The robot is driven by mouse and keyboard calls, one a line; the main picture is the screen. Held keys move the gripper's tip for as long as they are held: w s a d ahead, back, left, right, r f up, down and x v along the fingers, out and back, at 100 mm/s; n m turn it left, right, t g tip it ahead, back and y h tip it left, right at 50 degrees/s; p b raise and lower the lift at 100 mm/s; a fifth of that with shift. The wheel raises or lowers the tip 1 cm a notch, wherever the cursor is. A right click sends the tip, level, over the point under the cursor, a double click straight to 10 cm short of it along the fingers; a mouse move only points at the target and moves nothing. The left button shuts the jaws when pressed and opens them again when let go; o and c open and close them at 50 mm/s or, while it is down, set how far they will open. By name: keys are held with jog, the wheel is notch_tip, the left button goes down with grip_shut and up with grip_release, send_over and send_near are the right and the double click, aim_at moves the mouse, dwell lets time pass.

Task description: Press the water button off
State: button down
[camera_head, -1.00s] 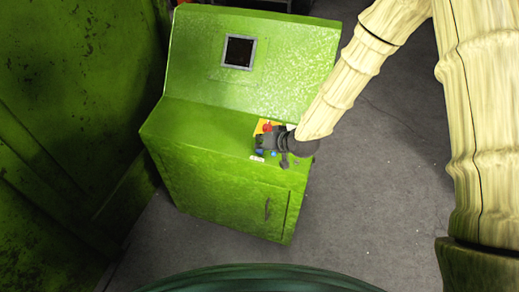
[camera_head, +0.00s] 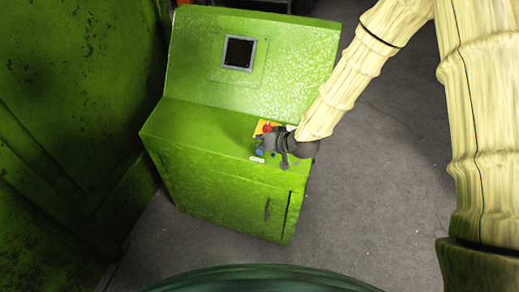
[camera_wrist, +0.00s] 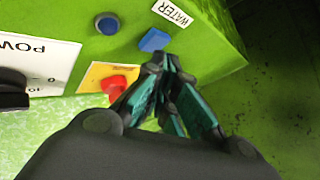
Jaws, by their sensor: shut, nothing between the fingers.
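The white WATER label (camera_wrist: 172,12) is on the green panel in the wrist view. Beside it is a blue button (camera_wrist: 154,40), and a second blue button in a dark ring (camera_wrist: 107,23) is farther left. My gripper (camera_wrist: 168,62) is shut and empty, its tips very close to the blue button by the label. I cannot tell whether they touch it. In the head view my gripper (camera_head: 265,144) is over the right part of the console top and hides some controls. A blue button (camera_head: 260,152) and a white label (camera_head: 257,160) show by its tips.
A red button (camera_wrist: 115,86) on a yellow plate and a POWER switch (camera_wrist: 12,95) are near my gripper. The green console (camera_head: 220,190) has a sloped back with a dark screen (camera_head: 239,52). A green wall (camera_head: 60,120) is at left; grey floor is open at right.

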aim_at(260, 153)
jog(key=r+p, duration=0.1)
jog(key=r, duration=0.1)
jog(key=r+p, duration=0.1)
jog(key=r, duration=0.1)
jog(key=s+r+p, duration=0.1)
jog(key=shift+a+r+p, duration=0.15)
jog(key=shift+r+p, duration=0.2)
jog(key=shift+r, duration=0.05)
dwell(0.3)
jog(key=shift+a, duration=0.1)
dwell(0.4)
